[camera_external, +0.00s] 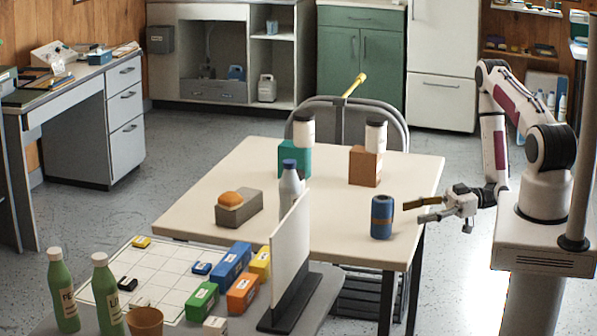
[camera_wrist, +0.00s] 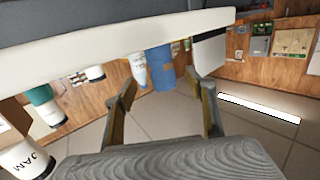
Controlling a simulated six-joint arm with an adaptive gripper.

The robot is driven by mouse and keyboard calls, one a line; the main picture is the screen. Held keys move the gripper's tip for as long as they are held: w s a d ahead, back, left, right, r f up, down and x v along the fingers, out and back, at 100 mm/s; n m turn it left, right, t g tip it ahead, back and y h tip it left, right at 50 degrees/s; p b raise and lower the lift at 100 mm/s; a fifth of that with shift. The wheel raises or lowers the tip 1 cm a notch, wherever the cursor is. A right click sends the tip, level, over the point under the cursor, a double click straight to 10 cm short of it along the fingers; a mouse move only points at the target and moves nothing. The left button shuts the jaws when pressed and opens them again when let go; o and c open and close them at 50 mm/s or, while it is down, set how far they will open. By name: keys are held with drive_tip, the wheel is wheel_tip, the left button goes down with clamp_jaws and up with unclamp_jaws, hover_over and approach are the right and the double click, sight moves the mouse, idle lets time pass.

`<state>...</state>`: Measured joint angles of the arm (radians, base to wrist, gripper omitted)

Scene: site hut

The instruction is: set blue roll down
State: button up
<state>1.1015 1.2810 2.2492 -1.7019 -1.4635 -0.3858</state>
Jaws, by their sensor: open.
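A gap shows between the fingers and the roll.
A teal box (camera_external: 294,160) and a brown box (camera_external: 365,167) carry jars at the back of the table. A white-capped bottle shape (camera_wrist: 137,68) is beside the roll in the wrist view. A grey block with a bun (camera_external: 238,208) and an upright white panel (camera_external: 291,245) stand left.

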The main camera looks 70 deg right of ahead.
drive_tip(key=shift+s+d, duration=0.2)
drive_tip(key=shift+s, duration=0.05)
idle(0.6)
